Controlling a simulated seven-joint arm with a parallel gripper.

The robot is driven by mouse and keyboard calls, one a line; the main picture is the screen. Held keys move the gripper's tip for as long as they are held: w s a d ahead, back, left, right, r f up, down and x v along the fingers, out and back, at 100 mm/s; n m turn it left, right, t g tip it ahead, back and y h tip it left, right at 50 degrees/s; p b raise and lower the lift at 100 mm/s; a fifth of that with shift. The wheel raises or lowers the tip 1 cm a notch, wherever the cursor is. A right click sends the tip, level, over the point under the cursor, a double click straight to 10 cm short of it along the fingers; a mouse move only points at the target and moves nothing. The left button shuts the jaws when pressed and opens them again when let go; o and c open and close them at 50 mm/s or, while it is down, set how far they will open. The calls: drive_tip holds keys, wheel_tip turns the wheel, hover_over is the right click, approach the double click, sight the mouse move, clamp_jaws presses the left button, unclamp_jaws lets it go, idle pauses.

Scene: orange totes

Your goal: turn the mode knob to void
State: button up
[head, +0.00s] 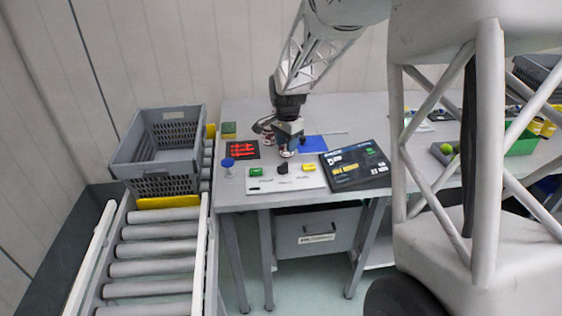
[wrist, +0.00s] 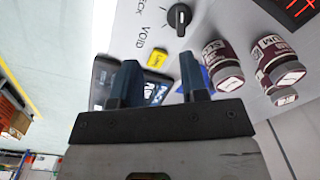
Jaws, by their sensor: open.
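The mode knob is a black round dial on a white panel (head: 262,186). It shows in the head view (head: 283,168) and near the top of the wrist view (wrist: 180,18). The word VOID (wrist: 145,38) is printed on the panel beside it, with part of another word above. I cannot tell clearly which label the knob points at. My gripper (wrist: 158,80) is open and empty, its two dark fingers apart from the knob. In the head view my gripper (head: 287,151) hangs above the table just behind the panel.
A yellow button (wrist: 157,59) and a green button (head: 256,171) flank the knob. A black box (head: 355,165) lies right of the panel, a red-marked display (head: 243,149) behind left, and a blue-topped object (head: 227,164) at left.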

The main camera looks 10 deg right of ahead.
sight(282, 164)
drive_tip(key=shift+m, duration=0.5)
drive_tip(key=w+f, duration=0.3)
drive_tip(key=shift+w+a+f, duration=0.15)
drive_tip(key=shift+w+a, duration=0.1)
drive_tip(key=shift+a, duration=0.15)
drive_tip(key=shift+f, duration=0.1)
drive_tip(key=shift+f, duration=3.8)
clamp_jaws()
